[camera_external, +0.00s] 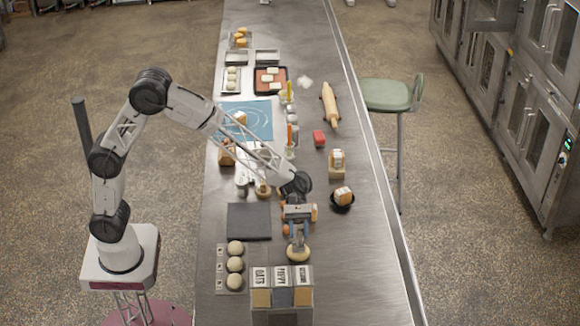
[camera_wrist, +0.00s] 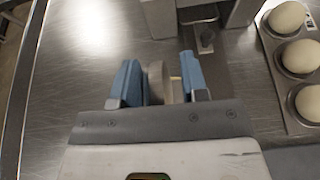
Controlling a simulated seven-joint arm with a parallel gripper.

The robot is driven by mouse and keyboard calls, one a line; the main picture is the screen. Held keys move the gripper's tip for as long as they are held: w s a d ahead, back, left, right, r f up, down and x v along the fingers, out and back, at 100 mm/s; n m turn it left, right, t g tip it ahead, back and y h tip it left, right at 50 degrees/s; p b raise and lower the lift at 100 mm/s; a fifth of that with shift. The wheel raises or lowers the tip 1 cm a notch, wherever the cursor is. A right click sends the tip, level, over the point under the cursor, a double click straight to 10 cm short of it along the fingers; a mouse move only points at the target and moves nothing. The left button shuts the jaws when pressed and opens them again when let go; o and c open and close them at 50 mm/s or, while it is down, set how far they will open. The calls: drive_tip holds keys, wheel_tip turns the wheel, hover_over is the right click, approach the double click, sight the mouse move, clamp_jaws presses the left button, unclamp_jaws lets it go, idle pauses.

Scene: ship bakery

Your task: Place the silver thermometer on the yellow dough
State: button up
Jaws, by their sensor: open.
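My gripper (camera_external: 297,240) is open, with its fingers pointing down at the near part of the steel counter. A round pale-yellow lump (camera_external: 298,254), which looks like the dough, sits right under the fingertips. In the wrist view the blue fingers of my gripper (camera_wrist: 161,82) stand apart with a grey-beige rounded piece (camera_wrist: 155,83) between them, nearer the left finger. I cannot tell whether this piece is the thermometer or part of the dough. The silver thermometer cannot be picked out for certain in either view.
Labelled white bins (camera_external: 282,276) stand just in front of my gripper. A dark slab (camera_external: 249,221) lies behind that tray. A black bowl (camera_external: 342,203) stands at right.

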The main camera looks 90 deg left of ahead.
drive_tip(key=shift+r, duration=0.3)
drive_tip(key=v, duration=1.2)
drive_tip(key=shift+f, duration=0.1)
idle(0.3)
drive_tip(key=s+a+r+m+t+y, duration=0.1)
drive_tip(key=s+a+m+y, duration=0.3)
drive_tip(key=s, duration=1.1)
drive_tip(key=s+a+r+m+y, duration=0.1)
drive_tip(key=s+a+m+y, duration=0.2)
drive_tip(key=s, duration=1.2)
drive_tip(key=s+a+m+t+y, duration=0.1)
drive_tip(key=s+a+m+y, duration=0.3)
drive_tip(key=s+m, duration=0.7)
drive_tip(key=s+y, duration=0.2)
drive_tip(key=s, duration=0.2)
drive_tip(key=shift+s+a+r+t, duration=0.3)
drive_tip(key=shift+s+r, duration=0.1)
